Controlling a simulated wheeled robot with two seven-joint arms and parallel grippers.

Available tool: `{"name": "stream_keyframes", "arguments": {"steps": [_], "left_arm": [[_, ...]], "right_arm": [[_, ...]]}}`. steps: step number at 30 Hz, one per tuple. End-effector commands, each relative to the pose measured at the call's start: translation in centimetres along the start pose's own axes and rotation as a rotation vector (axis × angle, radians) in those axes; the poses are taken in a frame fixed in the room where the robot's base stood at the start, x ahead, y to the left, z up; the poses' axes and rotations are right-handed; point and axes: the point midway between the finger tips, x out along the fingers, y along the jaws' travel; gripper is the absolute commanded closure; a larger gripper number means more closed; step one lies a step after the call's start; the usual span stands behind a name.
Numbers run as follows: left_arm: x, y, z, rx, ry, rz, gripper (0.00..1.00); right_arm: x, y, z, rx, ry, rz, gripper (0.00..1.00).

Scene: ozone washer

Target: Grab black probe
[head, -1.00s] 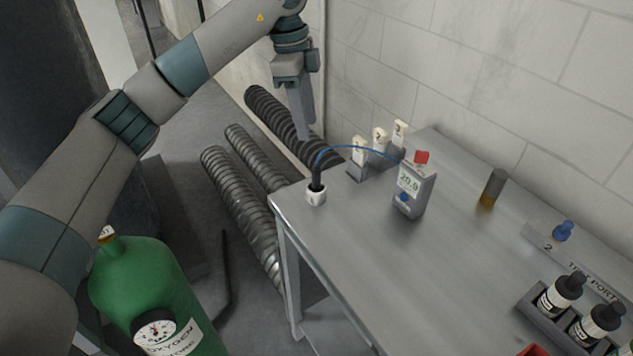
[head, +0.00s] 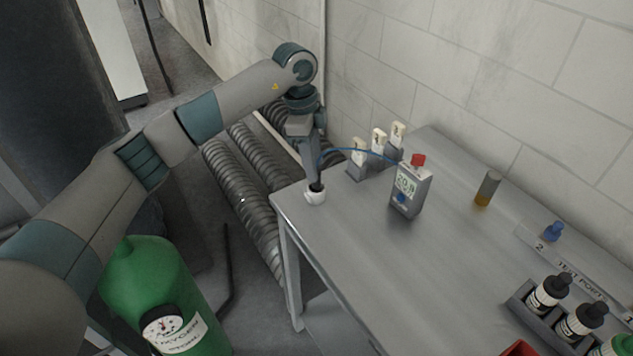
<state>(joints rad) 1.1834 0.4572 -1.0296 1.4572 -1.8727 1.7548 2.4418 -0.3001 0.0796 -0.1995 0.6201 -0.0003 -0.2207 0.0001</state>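The black probe (head: 317,187) stands in a small white cup (head: 315,197) at the table's far left corner. Only its dark lower part shows clearly; my gripper covers most of the rest. A blue cable (head: 345,150) runs from behind the gripper to a grey handheld meter (head: 409,190) with a lit display and a red top. My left gripper (head: 313,170) points down from above, with its fingers at the probe. I cannot tell whether the fingers are closed on it or only beside it. My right gripper is not in view.
An amber-based cylinder (head: 487,188) and a rack of dark bottles (head: 548,293) are on the grey table (head: 450,250) to the right. A green oxygen cylinder (head: 150,275) stands at left.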

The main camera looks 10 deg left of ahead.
Motion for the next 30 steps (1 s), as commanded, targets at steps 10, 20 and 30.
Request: {"name": "stream_keyframes", "arguments": {"steps": [10,20,30], "left_arm": [[0.8,-0.1,0.0,-0.002,0.000,0.002,0.62],[4.5,-0.3,0.1,-0.001,-0.001,0.002,0.62],[5.2,-0.3,0.1,0.000,0.000,0.000,0.62]], "right_arm": [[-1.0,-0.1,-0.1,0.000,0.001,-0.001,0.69],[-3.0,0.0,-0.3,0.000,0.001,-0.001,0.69],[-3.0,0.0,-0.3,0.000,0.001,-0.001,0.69]]}}
